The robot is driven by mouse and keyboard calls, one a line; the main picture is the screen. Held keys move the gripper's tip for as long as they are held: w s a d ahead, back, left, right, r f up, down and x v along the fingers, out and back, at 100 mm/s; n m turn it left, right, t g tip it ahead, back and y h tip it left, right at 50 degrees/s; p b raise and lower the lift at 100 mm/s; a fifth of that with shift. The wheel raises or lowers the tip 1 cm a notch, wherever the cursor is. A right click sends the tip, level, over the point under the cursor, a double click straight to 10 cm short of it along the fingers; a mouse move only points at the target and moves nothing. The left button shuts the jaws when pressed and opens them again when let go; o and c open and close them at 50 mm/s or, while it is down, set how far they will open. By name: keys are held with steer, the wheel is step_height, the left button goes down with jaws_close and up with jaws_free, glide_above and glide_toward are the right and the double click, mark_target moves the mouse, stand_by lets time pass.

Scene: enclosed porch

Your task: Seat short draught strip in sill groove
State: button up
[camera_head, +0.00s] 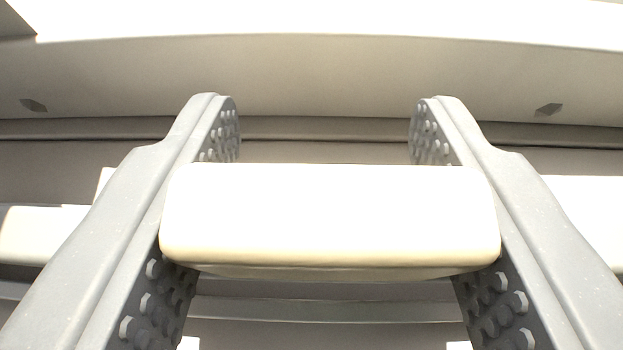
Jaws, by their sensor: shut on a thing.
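My gripper (325,125) is in the middle of the camera view, its two grey fingers with studded inner pads reaching forward. It is shut on a pale cream block-like piece (330,215), which I take to be the short draught strip. The strip lies crosswise between the fingers, its ends against the pads. A long dark line (320,128), perhaps the sill groove, runs across behind the fingertips. The strip hides part of what lies beneath it, and I cannot tell whether it touches anything.
A pale ledge face (320,80) with two small dark marks (33,105) (548,109) spans the back, under a bright white band (320,20). Other pale pieces show at the left (40,235) and right (590,215), outside the fingers. A grey rail (320,310) crosses below.

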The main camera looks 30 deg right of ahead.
steer(key=shift+f, duration=0.25)
steer(key=o, duration=1)
steer(key=shift+r, duration=0.1)
steer(key=shift+r, duration=0.25)
steer(key=p+v, duration=0.1)
steer(key=v, duration=1.1)
